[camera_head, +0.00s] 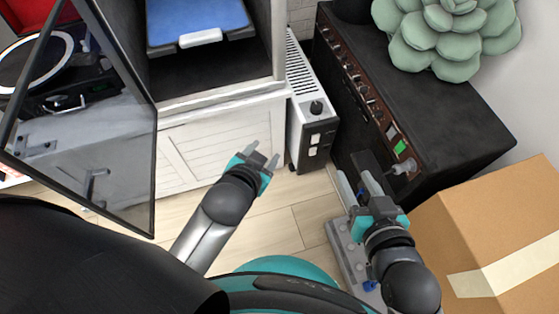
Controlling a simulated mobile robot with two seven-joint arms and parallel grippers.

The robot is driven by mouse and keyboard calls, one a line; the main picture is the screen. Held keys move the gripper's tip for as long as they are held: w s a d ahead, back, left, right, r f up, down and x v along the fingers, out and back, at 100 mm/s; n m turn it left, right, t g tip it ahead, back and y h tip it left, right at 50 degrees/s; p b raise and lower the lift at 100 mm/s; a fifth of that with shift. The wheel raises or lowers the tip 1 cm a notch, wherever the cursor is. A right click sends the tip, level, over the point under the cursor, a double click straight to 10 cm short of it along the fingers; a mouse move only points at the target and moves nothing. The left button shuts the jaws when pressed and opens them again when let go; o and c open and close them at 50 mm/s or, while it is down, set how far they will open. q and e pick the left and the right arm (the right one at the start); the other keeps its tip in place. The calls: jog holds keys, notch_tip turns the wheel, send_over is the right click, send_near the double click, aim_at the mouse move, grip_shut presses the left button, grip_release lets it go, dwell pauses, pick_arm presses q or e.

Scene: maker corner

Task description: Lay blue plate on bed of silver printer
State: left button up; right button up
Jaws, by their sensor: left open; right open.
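A blue plate (195,20) with a pale tab on its front edge lies flat inside the open silver printer (215,101), at the top of the view. The plate covers what is under it, so I cannot tell how exactly it sits on the bed. My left gripper (263,154) is open and empty, in front of the white cabinet and well below the plate in the picture. My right gripper (360,185) is open beside the dark machine at right. I see nothing held in it.
A black-framed glass door (120,140) stands open at left. A white heater (310,115) stands beside the white cabinet (205,150). A black machine (440,110) carries a green succulent (440,35). A cardboard box (460,235) is at right. Wooden floor (280,225) shows between my arms.

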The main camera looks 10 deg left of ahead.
pick_arm(q)
jog(key=s+d+r+n+t+h, duration=0.1)
jog(key=s+d+r+h, duration=0.3)
jog(key=s+d+r, duration=0.1)
jog(key=shift+r+n, duration=0.4)
jog(key=shift+r, duration=0.4)
jog(key=shift+f+p, duration=0.1)
jog(key=shift+p, duration=0.35)
